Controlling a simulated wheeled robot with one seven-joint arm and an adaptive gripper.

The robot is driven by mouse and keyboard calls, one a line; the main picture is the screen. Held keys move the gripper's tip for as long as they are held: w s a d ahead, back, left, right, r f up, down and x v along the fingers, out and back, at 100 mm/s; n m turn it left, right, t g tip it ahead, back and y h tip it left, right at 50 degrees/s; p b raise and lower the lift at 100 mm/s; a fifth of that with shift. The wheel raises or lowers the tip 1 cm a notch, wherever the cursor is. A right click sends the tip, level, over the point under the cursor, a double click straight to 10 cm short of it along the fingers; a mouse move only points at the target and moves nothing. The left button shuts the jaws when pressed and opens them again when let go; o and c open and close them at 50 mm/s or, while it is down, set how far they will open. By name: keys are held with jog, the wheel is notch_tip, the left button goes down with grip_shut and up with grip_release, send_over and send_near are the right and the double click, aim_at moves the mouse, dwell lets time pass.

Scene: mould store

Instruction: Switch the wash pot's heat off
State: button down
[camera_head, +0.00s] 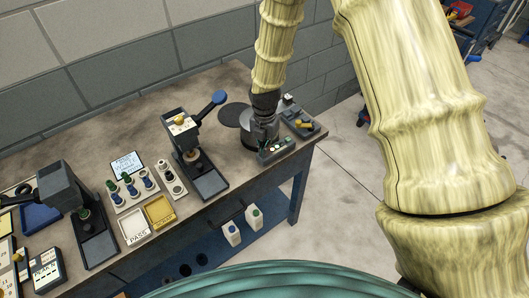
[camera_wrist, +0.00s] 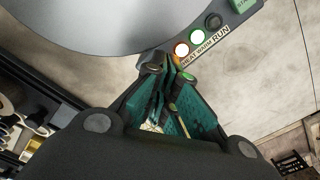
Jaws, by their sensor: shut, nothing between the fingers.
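The wash pot is a grey round vessel at the right end of the bench in the head view (camera_head: 248,141). In the wrist view its large grey top (camera_wrist: 90,20) fills the upper left. Its control panel (camera_wrist: 226,30) carries the words HEAT, WARM and RUN. The heat lamp (camera_wrist: 181,50) glows orange-red, the warm lamp (camera_wrist: 197,37) glows whitish green, and the run lamp (camera_wrist: 213,21) is dark. A green START button (camera_wrist: 243,5) is at the upper right. My gripper (camera_wrist: 168,66) is shut and empty, its tips close to the panel's HEAT end. They hide that part; contact cannot be told.
A dark disc (camera_head: 235,115) lies beside the pot. A grey control box (camera_head: 300,122) stands to its right. A press with a blue lever (camera_head: 184,130) stands to the left, with trays (camera_head: 159,211) beyond. The bench's front edge (camera_head: 265,171) is close to the pot.

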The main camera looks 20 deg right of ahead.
jog(key=shift+f, duration=0.25)
notch_tip(320, 180, up, 10)
jog(key=p, duration=0.6)
jog(key=shift+p, duration=0.35)
dwell(0.7)
dwell(0.5)
jog(key=s+f+m+b, duration=0.4)
jog(key=s+f+m, duration=0.35)
jog(key=f, duration=0.45)
jog(key=s+f+m+b, duration=0.3)
jog(key=s+f+m, duration=0.3)
jog(key=s+f, duration=0.4)
jog(key=s+d+f+m+b, duration=0.1)
jog(key=s+f+m+b, duration=0.2)
jog(key=s+f+m, duration=0.4)
jog(key=s+d+f+m+b, duration=0.2)
jog(key=s+f+m+b, duration=0.2)
jog(key=s+f+m, duration=0.3)
jog(key=s+m, duration=0.1)
jog(key=s, duration=0.4)
jog(key=shift+d, duration=0.2)
